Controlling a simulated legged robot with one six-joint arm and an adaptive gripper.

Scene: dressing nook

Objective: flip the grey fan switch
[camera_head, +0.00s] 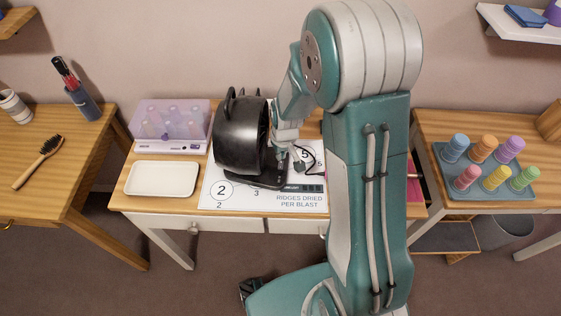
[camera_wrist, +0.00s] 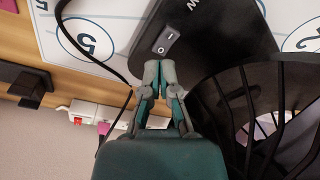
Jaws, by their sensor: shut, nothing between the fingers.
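The black fan (camera_head: 238,138) stands on the printed sheet on the middle table, with its base (camera_head: 268,181) on the sheet. In the wrist view its caged housing (camera_wrist: 262,85) fills the right side. The grey fan switch (camera_wrist: 166,42), a rocker marked I and O, sits on the black base (camera_wrist: 215,40). My gripper (camera_wrist: 158,68) is shut and empty, with its fingertips right at the O end of the switch. I cannot tell whether they touch it. In the head view my gripper (camera_head: 281,154) is just right of the fan, and the switch cannot be made out.
A black cable (camera_wrist: 75,40) runs left of the gripper. A power strip (camera_wrist: 92,114) lies beyond the table edge. A white tray (camera_head: 162,178) and a purple-lidded box (camera_head: 172,122) stand left of the printed sheet (camera_head: 225,200). Coloured pegs fill a rack (camera_head: 478,193) at right.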

